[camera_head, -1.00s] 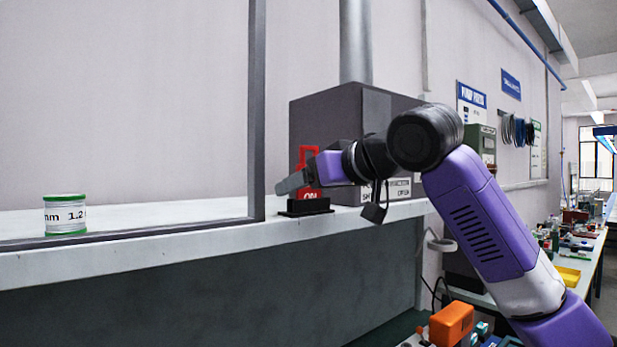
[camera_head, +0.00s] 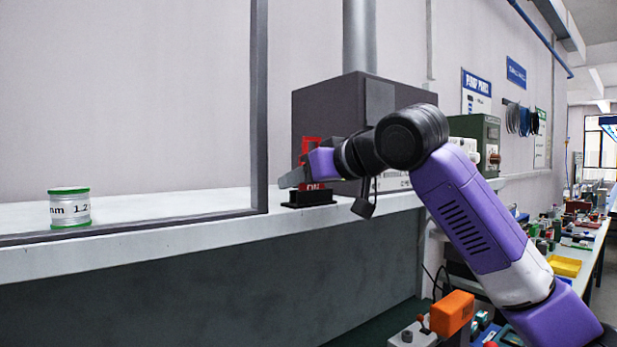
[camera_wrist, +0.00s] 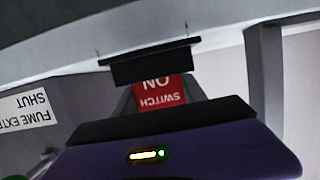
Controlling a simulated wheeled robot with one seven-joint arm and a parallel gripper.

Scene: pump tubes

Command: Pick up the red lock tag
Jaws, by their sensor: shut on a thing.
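The red lock tag (camera_head: 313,186) stands upright in a small black base (camera_head: 308,201) on the white shelf, in front of the dark grey box. My gripper (camera_head: 292,179) reaches it from the right and is shut on the tag, hiding its middle in the head view. In the wrist view, the lower part of the tag (camera_wrist: 160,92) shows upside-down white "SWITCH ON" lettering. It meets the black base (camera_wrist: 150,66) with no clear gap, and my fingers run along its sides.
A grey box (camera_head: 335,110) stands close behind the tag. A dark frame post (camera_head: 260,100) rises to the left. A green-white spool (camera_head: 70,208) sits on the shelf's left. An orange device (camera_head: 452,313) and a cluttered bench with a yellow tray (camera_head: 564,266) lie right.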

